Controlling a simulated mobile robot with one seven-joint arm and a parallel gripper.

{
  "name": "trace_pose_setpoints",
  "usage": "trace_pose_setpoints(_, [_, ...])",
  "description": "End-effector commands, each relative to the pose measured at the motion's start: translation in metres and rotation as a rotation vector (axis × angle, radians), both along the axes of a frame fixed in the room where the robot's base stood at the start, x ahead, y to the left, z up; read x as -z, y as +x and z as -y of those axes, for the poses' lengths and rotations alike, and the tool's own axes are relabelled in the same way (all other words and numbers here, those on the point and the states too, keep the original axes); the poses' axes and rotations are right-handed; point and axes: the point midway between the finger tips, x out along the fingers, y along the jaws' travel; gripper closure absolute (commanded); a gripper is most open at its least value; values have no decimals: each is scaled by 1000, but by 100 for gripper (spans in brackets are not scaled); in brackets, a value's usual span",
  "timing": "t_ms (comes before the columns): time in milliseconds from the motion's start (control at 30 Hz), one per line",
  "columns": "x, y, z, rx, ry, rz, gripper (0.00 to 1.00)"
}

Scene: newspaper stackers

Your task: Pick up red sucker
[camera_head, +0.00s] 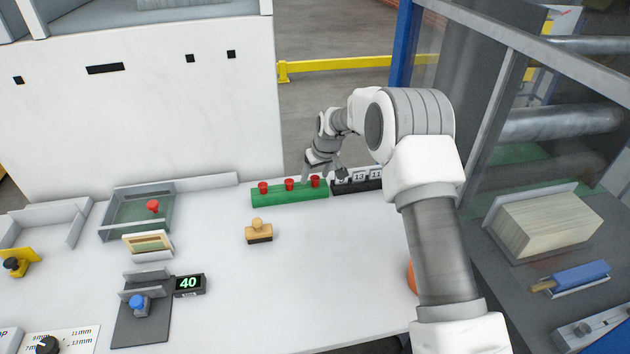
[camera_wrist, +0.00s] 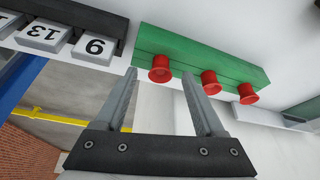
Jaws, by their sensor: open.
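Three red suckers stand in a row on a green block at the back of the white table: a left one (camera_head: 263,187), a middle one (camera_head: 289,184) and a right one (camera_head: 314,181). The right one is the leftmost sucker in the wrist view (camera_wrist: 160,69), beside the number tiles. My gripper (camera_wrist: 159,74) is open and empty. In the wrist view its fingertips appear on either side of that sucker; I cannot tell how far away it is. The green block (camera_wrist: 190,54) also shows in the head view (camera_head: 290,196).
A black rack (camera_head: 357,186) with number tiles adjoins the block's right end. A wooden stamp (camera_head: 258,232) stands in front.

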Motion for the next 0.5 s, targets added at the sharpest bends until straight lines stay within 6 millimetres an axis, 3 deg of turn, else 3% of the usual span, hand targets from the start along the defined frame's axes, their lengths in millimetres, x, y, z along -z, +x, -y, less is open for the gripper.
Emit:
trace_pose_setpoints(233, [1,1,0,-1,-1,2,31])
trace_pose_setpoints(500, [1,1,0,-1,0,1,79])
